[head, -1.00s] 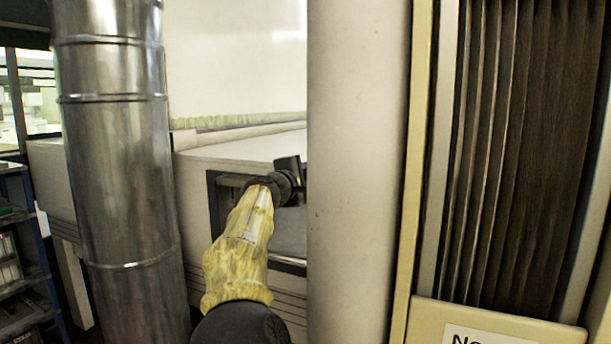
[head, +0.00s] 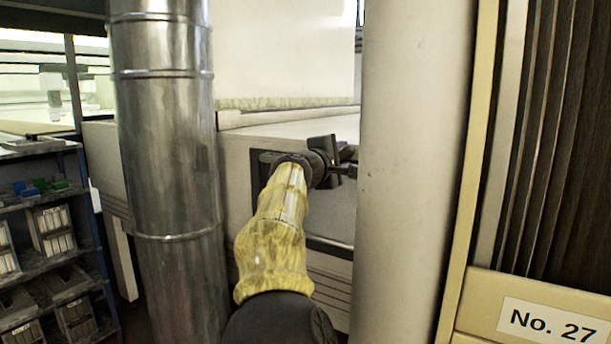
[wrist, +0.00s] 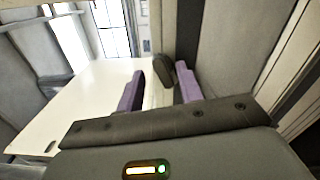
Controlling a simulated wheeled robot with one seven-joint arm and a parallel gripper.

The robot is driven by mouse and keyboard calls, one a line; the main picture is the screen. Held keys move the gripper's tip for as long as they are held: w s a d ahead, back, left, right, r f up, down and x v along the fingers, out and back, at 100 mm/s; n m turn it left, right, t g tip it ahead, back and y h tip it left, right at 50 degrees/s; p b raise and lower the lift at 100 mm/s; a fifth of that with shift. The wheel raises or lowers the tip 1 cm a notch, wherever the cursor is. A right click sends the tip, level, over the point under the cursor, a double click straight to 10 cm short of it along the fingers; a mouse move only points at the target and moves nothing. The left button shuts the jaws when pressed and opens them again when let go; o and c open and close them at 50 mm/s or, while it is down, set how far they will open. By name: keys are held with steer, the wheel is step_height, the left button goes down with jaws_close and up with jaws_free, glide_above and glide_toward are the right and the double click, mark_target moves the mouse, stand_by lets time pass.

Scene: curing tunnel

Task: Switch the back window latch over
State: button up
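My gripper (head: 345,165) is at the end of my yellow-sleeved arm, in front of a pale machine and close to the left side of a pale column in the head view. In the wrist view my gripper (wrist: 160,88) has its two purple-faced fingers apart. A small dark rounded piece shows between and beyond the fingertips; I cannot tell whether it is a latch or whether it touches them. Bright window panes (wrist: 112,28) show at the top of the wrist view. I cannot make out a window latch for certain in either view.
A shiny metal duct (head: 168,130) stands left of my arm and the pale column (head: 408,170) right of it. Farther right is a cream-framed unit with dark slats and a "No. 27" label (head: 550,325). A shelf rack (head: 50,205) with bins is at left.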

steer(key=b+v, duration=0.9)
steer(key=v, duration=0.6)
steer(key=shift+s+b, duration=0.3)
stand_by(1.2)
steer(key=shift+a, duration=0.15)
steer(key=shift+s+a+r, duration=0.1)
steer(key=b+v, duration=0.3)
steer(key=v, duration=1.4)
